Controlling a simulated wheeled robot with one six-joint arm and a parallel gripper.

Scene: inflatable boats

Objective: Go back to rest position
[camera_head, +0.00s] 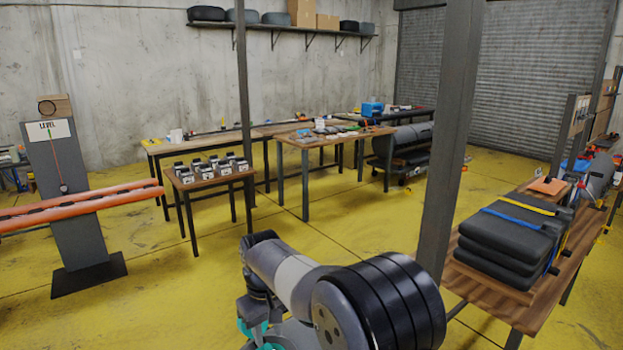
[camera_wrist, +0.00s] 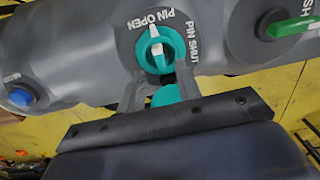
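My gripper (camera_wrist: 160,78) shows in the wrist view with its two grey fingers apart. A teal round knob (camera_wrist: 155,48) with a pale pointer lies just beyond the fingertips, on a grey rounded body (camera_wrist: 92,45). The words PIN OPEN and PIN SHUT are printed around the knob. A second teal piece (camera_wrist: 168,93) shows between the fingers. I cannot tell whether the fingers touch the knob. In the head view my arm bends down at the bottom centre, and my gripper is not clearly seen there.
A dark post (camera_head: 452,130) stands close to my arm on the right. A wooden table (camera_head: 487,272) with black folded stacks (camera_head: 502,247) is beyond it. A small table (camera_head: 210,183) with several devices is ahead. Orange tubes (camera_head: 85,207) reach in from the left. Yellow floor (camera_head: 150,275) lies open between.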

